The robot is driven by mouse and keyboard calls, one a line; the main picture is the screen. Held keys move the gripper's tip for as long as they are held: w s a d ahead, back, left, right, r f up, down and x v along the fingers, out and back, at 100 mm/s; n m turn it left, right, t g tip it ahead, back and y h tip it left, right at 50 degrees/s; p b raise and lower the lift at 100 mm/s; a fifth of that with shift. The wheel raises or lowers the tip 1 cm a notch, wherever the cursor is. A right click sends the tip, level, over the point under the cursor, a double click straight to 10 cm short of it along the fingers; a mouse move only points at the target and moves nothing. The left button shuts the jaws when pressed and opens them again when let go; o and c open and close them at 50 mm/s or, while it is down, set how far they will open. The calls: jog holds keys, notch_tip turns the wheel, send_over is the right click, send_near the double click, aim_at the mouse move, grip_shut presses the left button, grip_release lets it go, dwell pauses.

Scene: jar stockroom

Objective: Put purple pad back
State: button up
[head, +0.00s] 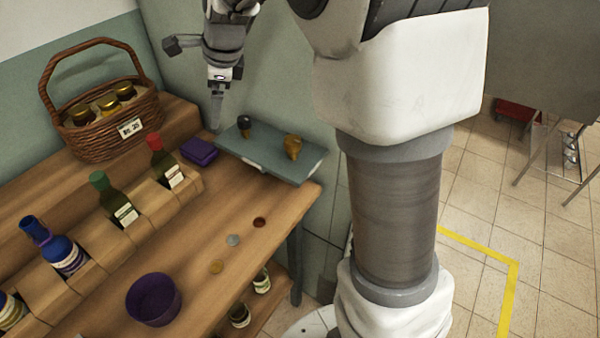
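The purple pad (198,151) is a small dark purple block lying on the wooden table near the wall, just left of a grey-blue tray (290,171). My gripper (216,122) points down above and slightly right of the pad, near the tray's back left corner. Its fingers look like one narrow shape from this side, so I cannot tell whether they are open or shut. No held object shows at the fingertips.
A wicker basket (100,130) with jars stands at the back left. Bottles (112,196) rest in a wooden rack along the left. A purple bowl (153,299) and several small discs (233,240) sit in front. The table's middle is mostly clear.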

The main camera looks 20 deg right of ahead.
jog(key=s+d+r+n+h, duration=0.1)
jog(key=s+d+n, duration=0.2)
jog(key=s+n, duration=0.7)
jog(key=s+d+r+n+t+h, duration=0.1)
jog(key=s+d+n, duration=0.2)
jog(key=s+n, duration=0.7)
jog(key=s, duration=0.8)
jog(key=shift+s+d+r+n, duration=0.3)
jog(key=shift+s+d, duration=0.1)
notch_tip(320, 180, up, 3)
jog(key=p, duration=0.3)
